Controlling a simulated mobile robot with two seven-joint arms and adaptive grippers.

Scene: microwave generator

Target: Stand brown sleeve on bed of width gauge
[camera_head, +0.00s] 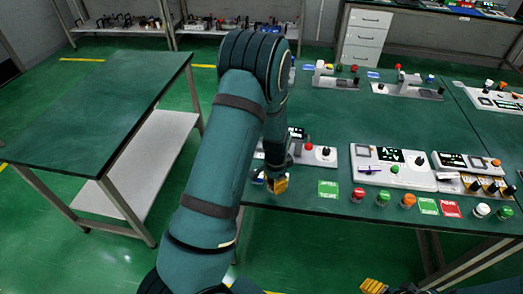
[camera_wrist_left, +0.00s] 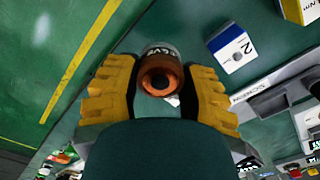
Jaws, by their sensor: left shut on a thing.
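My left gripper (camera_head: 278,184) hangs over the near left edge of the long green table. In the left wrist view its yellow fingers (camera_wrist_left: 160,92) are shut on a brown sleeve (camera_wrist_left: 160,75), a short round piece with a dark hole facing the camera. Lettering behind it is partly covered. In the head view the sleeve is hidden or too small to make out. Two grey devices with flat beds stand at the back of the table, one left (camera_head: 336,82) and one right (camera_head: 408,91); I cannot tell which is the width gauge. My right gripper (camera_head: 374,286) shows only yellow tips at the bottom edge.
White control panels (camera_head: 392,168) line the table's front, with several coloured buttons (camera_head: 382,198) and label cards along the edge. A box marked 2 (camera_wrist_left: 232,48) is near the gripper in the wrist view. The table's middle is clear. A separate green bench (camera_head: 95,110) stands left.

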